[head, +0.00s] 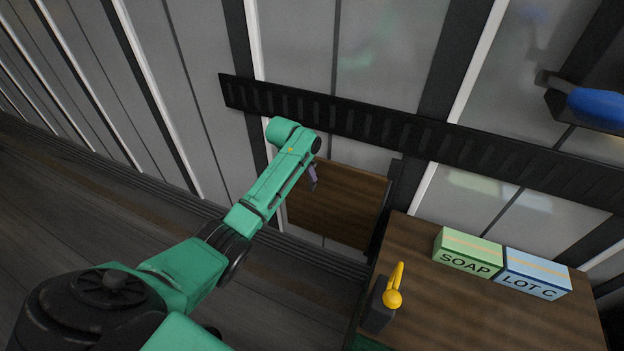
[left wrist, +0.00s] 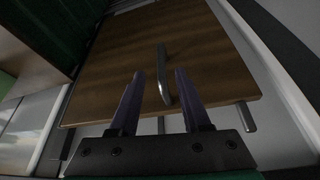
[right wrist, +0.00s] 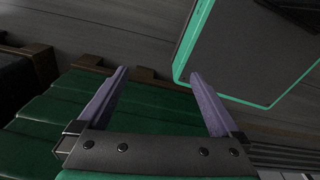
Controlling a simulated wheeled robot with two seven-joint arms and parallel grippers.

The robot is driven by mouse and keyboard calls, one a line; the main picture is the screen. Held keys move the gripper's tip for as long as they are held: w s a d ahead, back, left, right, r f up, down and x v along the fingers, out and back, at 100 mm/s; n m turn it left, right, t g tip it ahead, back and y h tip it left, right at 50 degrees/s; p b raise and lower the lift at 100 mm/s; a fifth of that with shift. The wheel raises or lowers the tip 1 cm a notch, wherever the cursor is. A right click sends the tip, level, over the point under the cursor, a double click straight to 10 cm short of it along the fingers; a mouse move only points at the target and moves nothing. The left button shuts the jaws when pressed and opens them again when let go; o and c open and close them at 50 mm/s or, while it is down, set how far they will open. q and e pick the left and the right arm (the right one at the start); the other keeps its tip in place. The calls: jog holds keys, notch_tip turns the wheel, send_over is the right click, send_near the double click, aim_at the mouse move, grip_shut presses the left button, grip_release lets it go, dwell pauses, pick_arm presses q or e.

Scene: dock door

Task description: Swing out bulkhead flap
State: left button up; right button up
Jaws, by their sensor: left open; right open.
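The bulkhead flap is a brown wood-grain panel (head: 345,208) set low in the wall, left of the wooden counter in the head view. It fills much of the left wrist view (left wrist: 205,50), where it carries a slim metal bar handle (left wrist: 163,62). My left gripper (head: 313,178) is in front of the flap. In the left wrist view its purple fingers (left wrist: 158,74) are apart, with the handle showing between them; I cannot tell whether they touch it. My right gripper (right wrist: 158,72) is open and empty, and is out of the head view.
A wooden counter (head: 450,310) at the right bears a green SOAP box (head: 468,252), a blue LOT C box (head: 533,273) and a yellow lever (head: 395,290) on a dark block. A black slotted rail (head: 400,128) crosses the wall above the flap. Green slats (right wrist: 60,130) lie below my right gripper.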

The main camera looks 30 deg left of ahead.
aim_at(310, 189)
pick_arm(q)
jog(key=b+x, duration=0.1)
jog(key=x, duration=0.5)
jog(key=shift+w+a, duration=0.15)
jog(key=shift+f, duration=0.1)
jog(key=shift+c, duration=0.4)
grip_shut()
pick_arm(e)
jog(key=shift+w+a+f, duration=0.3)
jog(key=shift+w, duration=0.2)
jog(key=shift+w+a+f, duration=0.3)
jog(key=shift+w, duration=0.15)
jog(key=shift+d, duration=0.15)
